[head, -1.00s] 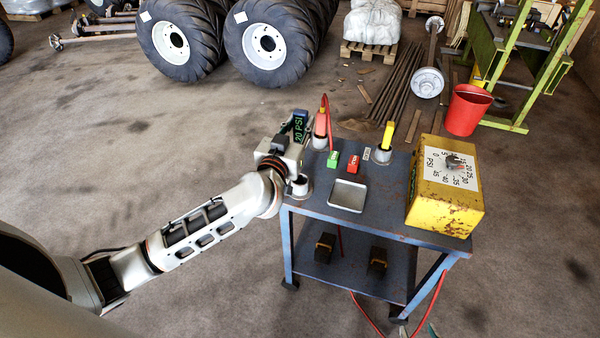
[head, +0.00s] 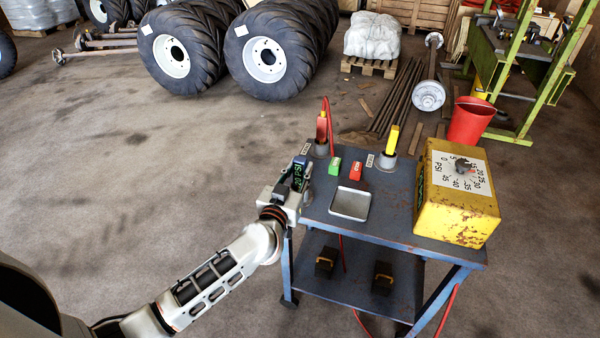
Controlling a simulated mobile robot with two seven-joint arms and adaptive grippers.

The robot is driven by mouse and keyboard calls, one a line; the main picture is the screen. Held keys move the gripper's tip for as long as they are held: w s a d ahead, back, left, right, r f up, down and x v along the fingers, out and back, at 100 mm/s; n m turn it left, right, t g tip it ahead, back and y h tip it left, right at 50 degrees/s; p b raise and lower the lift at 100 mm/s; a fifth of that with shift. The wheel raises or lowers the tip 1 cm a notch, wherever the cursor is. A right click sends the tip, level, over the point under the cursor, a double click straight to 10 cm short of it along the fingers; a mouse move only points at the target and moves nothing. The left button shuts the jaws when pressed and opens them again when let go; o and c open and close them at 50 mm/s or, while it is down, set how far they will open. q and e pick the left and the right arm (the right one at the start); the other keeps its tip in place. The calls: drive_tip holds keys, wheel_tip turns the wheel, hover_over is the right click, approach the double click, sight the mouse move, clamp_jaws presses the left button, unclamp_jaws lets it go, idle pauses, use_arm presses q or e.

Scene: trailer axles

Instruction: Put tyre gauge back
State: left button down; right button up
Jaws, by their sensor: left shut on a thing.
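The tyre gauge (head: 299,174) is a dark device with a green display reading 20 PSI. My left gripper (head: 293,190) is shut on it at the left edge of the blue cart top (head: 330,220). The gauge stands roughly upright, low over the front-left holder cup (head: 307,198), which is mostly hidden behind the gripper. I cannot tell whether its lower end is inside the cup. My right gripper is not in view.
A red-handled tool (head: 321,127) and a yellow-handled tool (head: 391,138) stand in other cups. Floor to the left is clear.

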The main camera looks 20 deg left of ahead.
use_arm(q)
drive_tip(key=shift+r, duration=0.15)
drive_tip(key=c, duration=1.7)
unclamp_jaws()
